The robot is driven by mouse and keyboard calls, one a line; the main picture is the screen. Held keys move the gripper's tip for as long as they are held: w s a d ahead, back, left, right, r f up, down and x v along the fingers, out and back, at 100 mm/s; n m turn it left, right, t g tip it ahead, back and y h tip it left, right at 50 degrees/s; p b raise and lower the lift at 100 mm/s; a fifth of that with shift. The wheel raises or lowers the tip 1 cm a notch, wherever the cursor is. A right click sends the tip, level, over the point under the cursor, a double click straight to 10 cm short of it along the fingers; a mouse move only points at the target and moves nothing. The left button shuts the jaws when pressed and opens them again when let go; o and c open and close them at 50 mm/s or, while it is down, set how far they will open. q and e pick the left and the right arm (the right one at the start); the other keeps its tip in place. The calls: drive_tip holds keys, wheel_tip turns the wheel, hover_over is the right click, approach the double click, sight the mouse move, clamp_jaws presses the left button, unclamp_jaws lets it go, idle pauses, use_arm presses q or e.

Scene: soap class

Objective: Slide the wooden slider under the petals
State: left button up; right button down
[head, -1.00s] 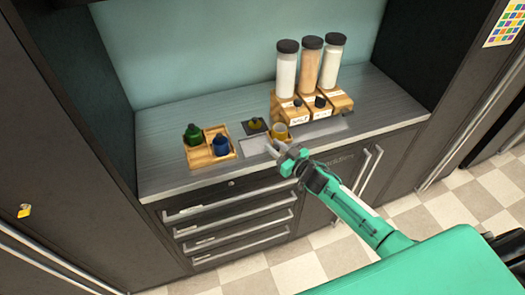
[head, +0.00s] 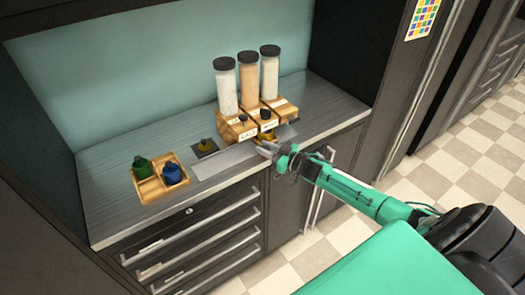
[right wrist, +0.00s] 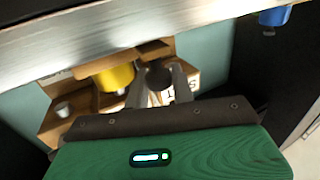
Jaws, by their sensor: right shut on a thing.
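The wooden slider (right wrist: 150,50) bears a yellow cup (head: 269,136) and sits low at the front of the wooden dispenser base (head: 230,131). The cup is below the right dark front knob; it also shows in the right wrist view (right wrist: 115,78). My right gripper (head: 264,149) is shut at the slider, its fingers partly hiding it. Three jars with black lids stand on the base: white (head: 226,92), pinkish orange (head: 249,80) and white (head: 270,78). I cannot tell which holds the petals; the labels are too small. My left gripper is out of view.
A wooden tray (head: 149,190) holds green and blue bottles. The counter's front edge is close to my gripper.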

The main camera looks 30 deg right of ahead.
drive_tip(key=c, duration=1.2)
unclamp_jaws()
drive_tip(key=shift+c, duration=0.2)
drive_tip(key=b+v, duration=0.3)
drive_tip(key=v, duration=1)
drive_tip(key=shift+s+d+b, duration=0.2)
drive_tip(key=shift+s+b, duration=0.1)
drive_tip(key=shift+s, duration=0.1)
